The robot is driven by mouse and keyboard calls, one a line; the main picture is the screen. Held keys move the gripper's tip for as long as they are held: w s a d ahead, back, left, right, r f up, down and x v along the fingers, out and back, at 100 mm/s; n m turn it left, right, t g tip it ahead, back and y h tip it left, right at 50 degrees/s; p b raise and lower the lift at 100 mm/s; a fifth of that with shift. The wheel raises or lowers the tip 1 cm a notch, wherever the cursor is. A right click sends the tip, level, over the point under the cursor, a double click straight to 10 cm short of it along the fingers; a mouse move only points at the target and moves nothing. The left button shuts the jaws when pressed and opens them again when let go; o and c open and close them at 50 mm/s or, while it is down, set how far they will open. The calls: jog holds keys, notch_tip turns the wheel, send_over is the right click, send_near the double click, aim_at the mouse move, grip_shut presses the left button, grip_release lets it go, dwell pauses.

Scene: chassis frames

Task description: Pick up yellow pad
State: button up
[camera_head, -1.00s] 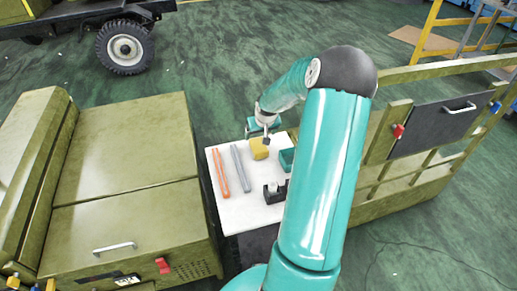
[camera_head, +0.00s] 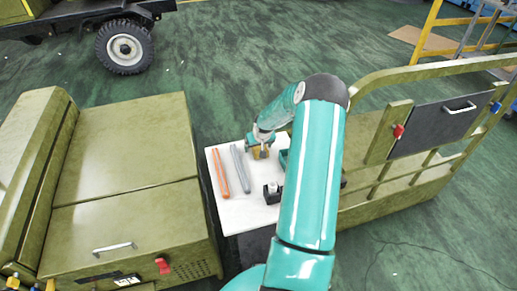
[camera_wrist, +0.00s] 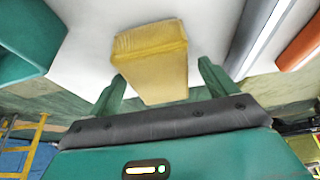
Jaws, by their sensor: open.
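The yellow pad (camera_wrist: 152,62) is a small block on the white tabletop (camera_head: 250,213). In the head view the yellow pad (camera_head: 260,154) is partly hidden beneath my gripper (camera_head: 259,150). In the wrist view my gripper (camera_wrist: 160,88) is open, with one green finger to each side of the pad's near end. The fingers look apart from the pad, with a gap on both sides. I cannot tell how far down along the pad the fingertips reach.
An orange bar (camera_head: 221,173) and a grey bar (camera_head: 240,168) lie left of the pad. A teal box (camera_head: 284,159) and a black holder (camera_head: 272,193) stand to its right. Olive cabinets (camera_head: 125,190) flank the table on the left, an olive railed frame (camera_head: 400,170) on the right.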

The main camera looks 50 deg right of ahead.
jog(key=shift+f, duration=0.2)
dwell(0.6)
jog(key=c, duration=1.1)
